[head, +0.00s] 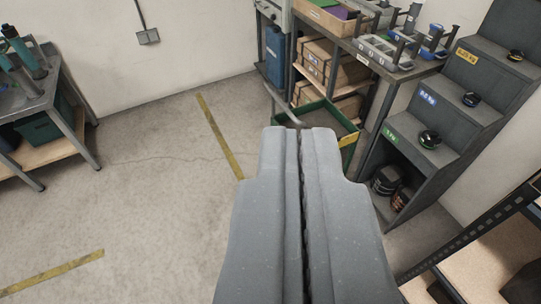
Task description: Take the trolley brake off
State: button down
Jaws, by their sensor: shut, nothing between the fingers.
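My gripper (300,135) fills the lower middle of the head view. Its two grey fingers are pressed together and empty. Just beyond the fingertips is a green open-topped, box-like thing (348,152) with a yellow mark on its side, which may be the trolley. A thin grey bar (283,104) slants down to the fingertips in front of it. I cannot tell whether this bar is the brake lever, or whether the fingers touch it. The lower part of the green thing is hidden behind my gripper.
A shelf with cardboard boxes (328,66) stands behind. A dark stepped rack (425,125) with labelled ledges is at right, and a black slotted frame (470,232) at lower right. A workbench (42,100) stands at left. The concrete floor (150,190) at left is clear.

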notch_tip(320, 180, up, 9)
jog(key=p, duration=0.7)
jog(key=shift+f, duration=0.1)
jog(key=shift+s, duration=0.1)
